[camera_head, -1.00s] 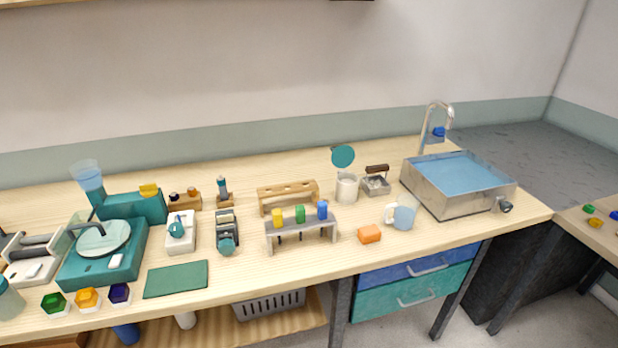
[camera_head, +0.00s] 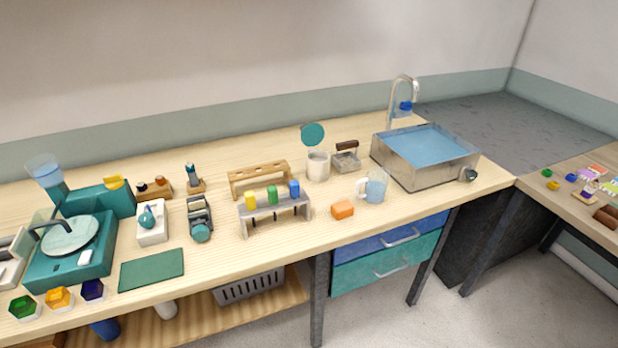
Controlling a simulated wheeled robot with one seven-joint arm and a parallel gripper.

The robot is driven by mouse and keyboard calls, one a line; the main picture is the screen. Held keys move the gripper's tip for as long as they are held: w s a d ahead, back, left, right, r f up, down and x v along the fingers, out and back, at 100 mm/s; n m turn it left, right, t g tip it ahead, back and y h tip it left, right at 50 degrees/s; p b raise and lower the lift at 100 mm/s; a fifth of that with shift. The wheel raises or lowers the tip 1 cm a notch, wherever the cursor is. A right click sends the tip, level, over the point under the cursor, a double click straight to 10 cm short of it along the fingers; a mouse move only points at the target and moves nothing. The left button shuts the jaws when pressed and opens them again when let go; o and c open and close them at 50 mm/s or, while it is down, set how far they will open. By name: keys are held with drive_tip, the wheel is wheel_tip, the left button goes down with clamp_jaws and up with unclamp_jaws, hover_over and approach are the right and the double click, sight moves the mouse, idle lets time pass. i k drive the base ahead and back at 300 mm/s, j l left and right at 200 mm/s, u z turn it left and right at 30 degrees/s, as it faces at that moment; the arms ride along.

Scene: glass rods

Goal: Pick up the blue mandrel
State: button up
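Three coloured pieces, yellow, green and blue, stand in a row on a small grey stand near the middle of the bench in the head view. The blue one (camera_head: 294,188), which looks like the blue mandrel, is upright at the right end of the row. The green one (camera_head: 272,195) is in the middle and the yellow one (camera_head: 250,200) at the left. The grey stand (camera_head: 276,214) holds their lower ends, which are hidden. My gripper is not in view.
A wooden rack (camera_head: 259,176) stands right behind the grey stand. An orange block (camera_head: 343,209) and a mug (camera_head: 374,189) are to its right, then a water-filled metal basin (camera_head: 424,176). A green mat (camera_head: 151,270) lies front left. A side table (camera_head: 583,205) is at far right.

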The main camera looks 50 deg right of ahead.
sight(295, 187)
drive_tip(key=i+j+z, duration=0.1)
drive_tip(key=z, duration=1.45)
drive_tip(key=i+j, duration=0.1)
drive_tip(key=j, duration=0.35)
drive_tip(key=i+j+z, duration=0.1)
drive_tip(key=j, duration=0.3)
drive_tip(key=i+j, duration=0.1)
drive_tip(key=j, duration=0.35)
drive_tip(key=z, duration=0.05)
